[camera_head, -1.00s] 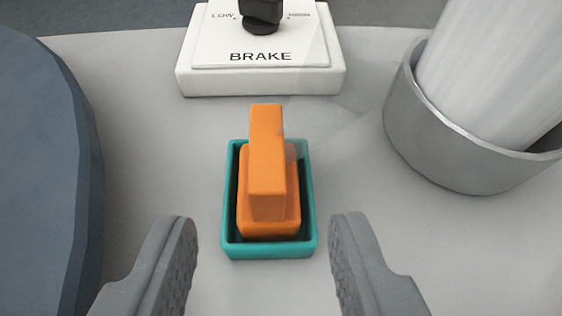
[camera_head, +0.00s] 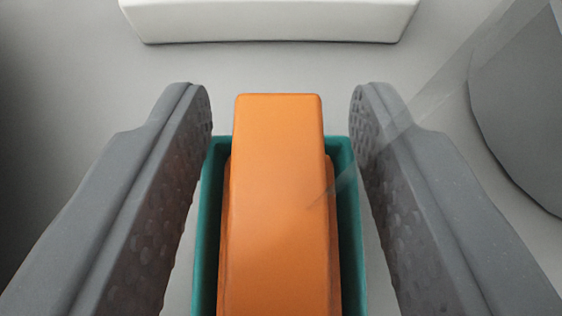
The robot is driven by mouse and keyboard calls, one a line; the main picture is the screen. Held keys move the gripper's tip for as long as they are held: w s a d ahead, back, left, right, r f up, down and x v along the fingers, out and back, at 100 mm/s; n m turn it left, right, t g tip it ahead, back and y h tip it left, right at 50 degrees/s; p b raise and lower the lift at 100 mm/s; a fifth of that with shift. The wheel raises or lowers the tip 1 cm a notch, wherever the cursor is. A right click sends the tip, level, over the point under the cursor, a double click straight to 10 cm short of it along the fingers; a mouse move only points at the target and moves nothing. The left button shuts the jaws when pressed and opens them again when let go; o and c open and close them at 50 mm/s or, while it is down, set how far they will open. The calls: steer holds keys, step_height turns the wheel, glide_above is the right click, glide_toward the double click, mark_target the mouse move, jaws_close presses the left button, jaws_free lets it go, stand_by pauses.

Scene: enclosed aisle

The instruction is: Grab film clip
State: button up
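The orange clip (camera_head: 278,190), which I take to be the film clip, is a block with an upright grip on a wider base. It sits in a small teal tray (camera_head: 345,152) on the grey surface. My gripper (camera_head: 280,100) is open, with one grey textured finger on each side of the clip's upper part. A gap shows between each finger and the orange block. The near end of the clip and tray is cut off by the bottom of the picture.
A white block (camera_head: 270,22), the brake panel's base, lies beyond the tray at the top. A grey cylindrical holder (camera_head: 520,110) stands at the right, with a see-through strip crossing in front of it toward the clip. Grey surface between tray and white block is clear.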

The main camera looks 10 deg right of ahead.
steer(key=c, duration=0.7)
steer(key=shift+r, duration=0.15)
